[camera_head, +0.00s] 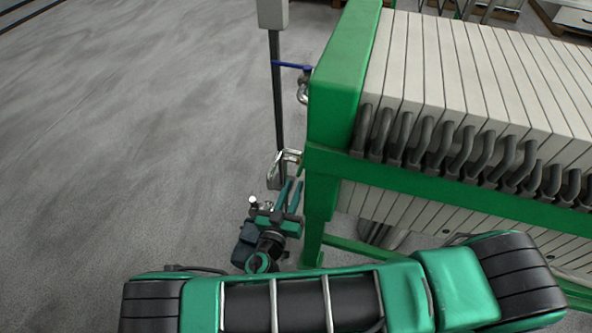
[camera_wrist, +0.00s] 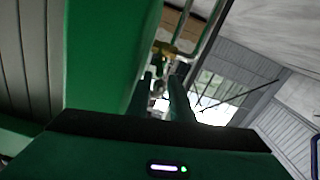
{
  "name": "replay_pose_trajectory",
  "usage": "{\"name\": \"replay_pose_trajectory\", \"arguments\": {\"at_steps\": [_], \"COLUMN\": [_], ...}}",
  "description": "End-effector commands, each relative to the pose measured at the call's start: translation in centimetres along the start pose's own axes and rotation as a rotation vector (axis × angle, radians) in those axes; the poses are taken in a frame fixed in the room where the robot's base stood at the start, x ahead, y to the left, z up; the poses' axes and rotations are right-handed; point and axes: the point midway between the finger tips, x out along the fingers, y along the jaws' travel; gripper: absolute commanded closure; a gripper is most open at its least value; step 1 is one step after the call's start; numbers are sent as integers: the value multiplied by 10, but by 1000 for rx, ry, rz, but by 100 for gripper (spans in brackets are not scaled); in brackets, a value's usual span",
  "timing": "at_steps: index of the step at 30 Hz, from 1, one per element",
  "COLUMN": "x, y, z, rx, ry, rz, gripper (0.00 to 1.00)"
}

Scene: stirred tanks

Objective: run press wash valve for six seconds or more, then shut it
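The press (camera_head: 330,95) is a green frame packed with pale plates, on the right of the head view. A valve with a long blue lever (camera_head: 292,66) sits on its left end, the lever pointing left, away from the frame. A metal fitting (camera_head: 289,156) sits lower on the same end; I cannot tell if it is a valve. My gripper (camera_head: 291,188) is just below this fitting, pointing up beside the green post. In the wrist view its two dark fingers (camera_wrist: 160,98) stand apart, with metal parts beyond the gap. No contact is clear.
A thin dark post with a grey box (camera_head: 272,14) stands left of the press. A row of black handles (camera_head: 440,145) runs along the press side. The green frame is close beside my gripper. The grey floor (camera_head: 120,130) at left is clear.

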Motion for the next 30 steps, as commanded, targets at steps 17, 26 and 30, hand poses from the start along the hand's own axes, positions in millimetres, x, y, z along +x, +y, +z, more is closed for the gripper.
{"name": "replay_pose_trajectory", "arguments": {"at_steps": [17,26,30], "x": [78,81,81], "y": [1,1,1], "z": [0,0,0], "rx": [1,2,2], "ry": [1,0,0], "rz": [1,0,1], "gripper": [80,80,100]}}
